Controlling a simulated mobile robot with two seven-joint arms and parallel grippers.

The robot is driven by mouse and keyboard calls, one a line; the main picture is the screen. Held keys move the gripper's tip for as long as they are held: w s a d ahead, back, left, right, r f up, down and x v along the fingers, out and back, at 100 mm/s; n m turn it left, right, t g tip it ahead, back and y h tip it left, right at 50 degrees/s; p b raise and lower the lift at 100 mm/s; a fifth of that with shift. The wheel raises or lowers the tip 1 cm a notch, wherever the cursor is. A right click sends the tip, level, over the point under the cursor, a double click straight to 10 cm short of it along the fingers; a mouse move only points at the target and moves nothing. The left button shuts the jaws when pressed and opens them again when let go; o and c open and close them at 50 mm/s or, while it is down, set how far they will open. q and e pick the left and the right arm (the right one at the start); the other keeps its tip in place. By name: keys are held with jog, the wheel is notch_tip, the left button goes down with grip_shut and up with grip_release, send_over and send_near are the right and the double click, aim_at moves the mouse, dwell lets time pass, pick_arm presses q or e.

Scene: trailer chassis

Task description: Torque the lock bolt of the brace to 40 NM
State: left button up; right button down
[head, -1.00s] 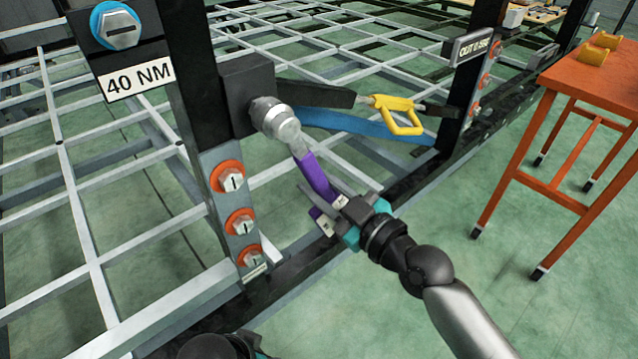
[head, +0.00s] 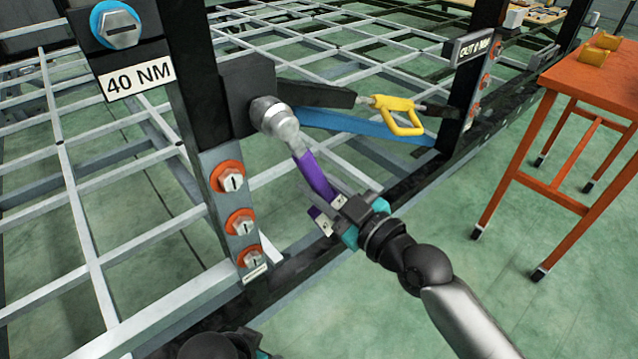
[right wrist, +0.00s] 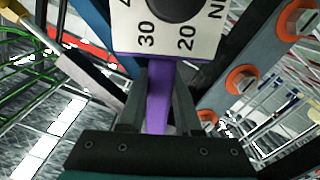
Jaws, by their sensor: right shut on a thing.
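The torque wrench has a grey head (head: 275,120) at the block on the dark post, and a purple handle (head: 314,172) slanting down right. The lock bolt itself is hidden behind that head. My right gripper (head: 328,216) is shut on the handle near its lower end. The right wrist view shows the purple handle (right wrist: 160,95) between the fingers and a white dial plate (right wrist: 170,28) with 20 and 30 on it. A blue bar (head: 350,124) and a black bar (head: 315,94) run right from the block. Part of my left gripper's body shows at the bottom edge; its fingers are hidden.
A 40 NM sign (head: 136,82) hangs on the post under a blue-ringed bolt (head: 117,25). Several orange-ringed bolts (head: 231,181) line the grey plate below. A yellow handle (head: 397,116) sits right of the bars. An orange table (head: 590,85) stands at right.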

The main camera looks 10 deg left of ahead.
jog(key=shift+w+a+r, duration=0.15)
jog(key=shift+w+a, duration=0.25)
jog(key=shift+a, duration=0.1)
dwell(0.4)
dwell(0.3)
jog(key=c, duration=1.2)
grip_release()
jog(key=shift+c, duration=0.2)
grip_shut()
